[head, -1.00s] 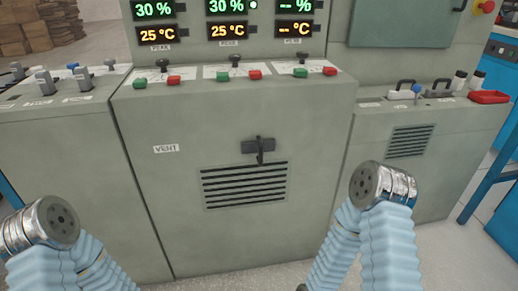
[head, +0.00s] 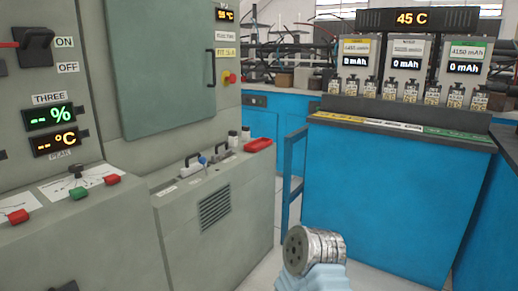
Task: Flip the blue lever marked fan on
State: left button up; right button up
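A small lever with a blue knob (head: 203,161) stands on top of the low grey-green console (head: 255,190) in the middle of the head view. Its marking is too small to read, and I cannot tell its on or off position. A rounded metal joint with a light blue sleeve, part of my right arm, shows at the bottom, well below and right of the lever. No fingers of either gripper are in view.
A black switch (head: 38,45) marked ON and OFF is at upper left. A blue battery bench (head: 390,195) stands right. Some floor shows between console and bench.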

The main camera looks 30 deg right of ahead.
aim_at(202, 160)
jog(key=i+z, duration=0.1)
jog(key=z, duration=0.4)
jog(key=u, duration=0.55)
jog(key=i+l+u, duration=0.1)
jog(key=l+u, duration=1.05)
jog(key=l, duration=0.5)
jog(key=k+l+u, duration=0.15)
jog(key=l, duration=0.8)
jog(key=k+l+u, duration=0.15)
jog(key=l, duration=0.8)
jog(key=k+u, duration=0.05)
